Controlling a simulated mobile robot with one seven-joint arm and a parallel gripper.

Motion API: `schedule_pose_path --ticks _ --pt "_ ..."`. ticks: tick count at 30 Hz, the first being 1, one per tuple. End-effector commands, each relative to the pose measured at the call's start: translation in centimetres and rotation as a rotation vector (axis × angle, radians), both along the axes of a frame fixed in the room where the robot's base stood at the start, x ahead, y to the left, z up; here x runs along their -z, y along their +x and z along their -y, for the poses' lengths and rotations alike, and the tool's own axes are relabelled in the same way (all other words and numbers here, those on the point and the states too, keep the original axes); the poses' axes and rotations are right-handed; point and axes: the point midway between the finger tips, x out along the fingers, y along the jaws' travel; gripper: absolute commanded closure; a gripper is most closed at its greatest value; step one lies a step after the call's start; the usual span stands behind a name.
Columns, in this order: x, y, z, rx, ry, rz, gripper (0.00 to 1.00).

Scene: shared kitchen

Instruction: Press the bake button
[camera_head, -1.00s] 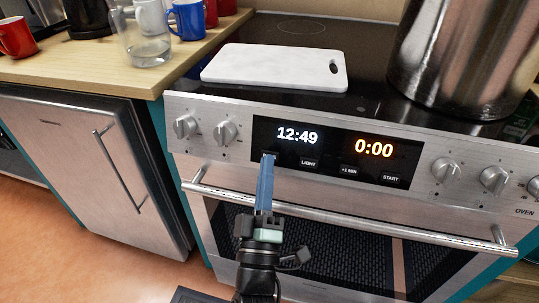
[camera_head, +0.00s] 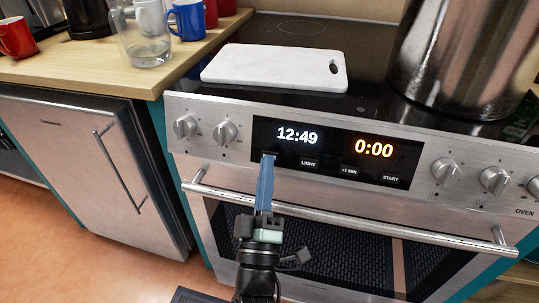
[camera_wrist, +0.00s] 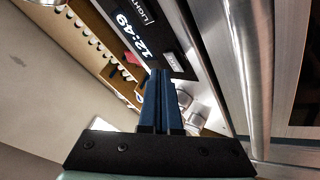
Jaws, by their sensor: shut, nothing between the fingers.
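The oven's control panel (camera_head: 337,152) is black, with a clock at 12:49, a timer at 0:00 and buttons LIGHT (camera_head: 309,162), +1 MIN (camera_head: 349,170) and START (camera_head: 390,178). My gripper (camera_head: 268,157) is shut and empty, its blue fingers pointing at the panel's lower left, left of LIGHT. In the head view the fingertips cover the spot where a further button would be. In the wrist view a small pale button (camera_wrist: 171,61) shows just beyond the fingertips (camera_wrist: 160,72); its label is unreadable. I cannot tell whether the fingertips touch it.
A steel oven handle (camera_head: 340,229) runs across below the panel, under my gripper. Knobs (camera_head: 226,133) flank the panel. A white cutting board (camera_head: 270,68) and a large pot (camera_head: 463,60) stand on the cooktop. Mugs and a glass jug (camera_head: 147,45) are on the left counter.

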Motion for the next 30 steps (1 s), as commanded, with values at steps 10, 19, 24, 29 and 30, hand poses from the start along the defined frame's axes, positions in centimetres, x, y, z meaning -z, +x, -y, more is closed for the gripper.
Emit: schedule_pose_path --ticks 10,19,24,29,30 --pt "0.00 0.00 0.00 0.000 0.000 0.000 1.00" --pt "0.13 0.38 0.12 0.000 0.000 0.001 1.00" --pt "0.30 0.84 0.26 0.001 0.000 0.000 1.00" --pt "0.28 0.84 0.25 0.000 0.000 0.000 1.00" --pt "0.28 0.84 0.25 0.000 0.000 0.000 1.00"
